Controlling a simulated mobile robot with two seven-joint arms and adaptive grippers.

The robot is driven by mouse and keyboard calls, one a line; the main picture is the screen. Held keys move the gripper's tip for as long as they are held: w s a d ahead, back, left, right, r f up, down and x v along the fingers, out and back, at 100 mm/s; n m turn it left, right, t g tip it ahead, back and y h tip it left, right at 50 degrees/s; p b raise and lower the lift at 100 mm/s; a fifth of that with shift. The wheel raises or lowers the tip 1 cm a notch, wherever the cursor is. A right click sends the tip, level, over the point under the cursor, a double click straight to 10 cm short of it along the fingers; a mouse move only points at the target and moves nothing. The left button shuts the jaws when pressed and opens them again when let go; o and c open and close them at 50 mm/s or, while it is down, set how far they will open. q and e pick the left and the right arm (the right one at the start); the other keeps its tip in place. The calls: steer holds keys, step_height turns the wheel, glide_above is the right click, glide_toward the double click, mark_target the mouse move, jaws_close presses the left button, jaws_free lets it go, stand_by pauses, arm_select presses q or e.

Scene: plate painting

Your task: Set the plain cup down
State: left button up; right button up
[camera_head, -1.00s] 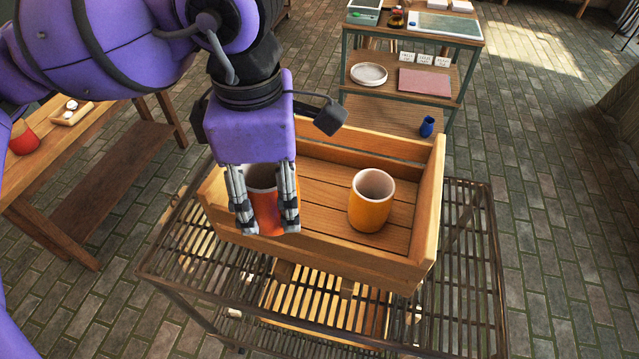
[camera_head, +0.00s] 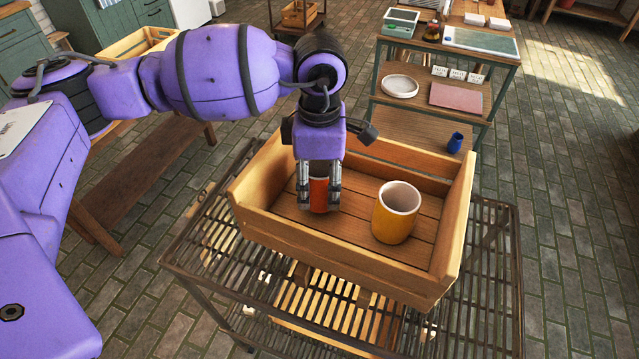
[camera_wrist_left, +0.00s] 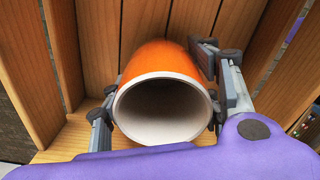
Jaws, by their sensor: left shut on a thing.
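My left gripper (camera_head: 319,206) is shut on an orange-red cup (camera_head: 319,190), with one finger on each side of it. The cup is upright inside the left part of the wooden crate (camera_head: 345,262). In the left wrist view the orange cup (camera_wrist_left: 168,58) shows its white inside and open mouth, and it looks empty. I cannot tell whether its base touches the crate floor. A yellow-orange cup (camera_head: 394,222) with a pale inside stands upright in the crate to the right, apart from my gripper. My right gripper is not in view.
The crate stands on a dark slatted metal rack (camera_head: 490,285). Crate walls rise around both cups. Bare crate floor (camera_head: 358,212) lies between the cups. Behind is a shelf unit with a white plate (camera_head: 400,86), a pink sheet (camera_head: 456,97) and a blue cup (camera_head: 455,142).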

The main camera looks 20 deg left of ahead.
arm_select(q)
steer(key=shift+f, duration=0.6)
steer(key=shift+f, duration=0.1)
steer(key=o, duration=1.4)
step_height(320, 180, up, 12)
steer(key=shift+r, duration=0.15)
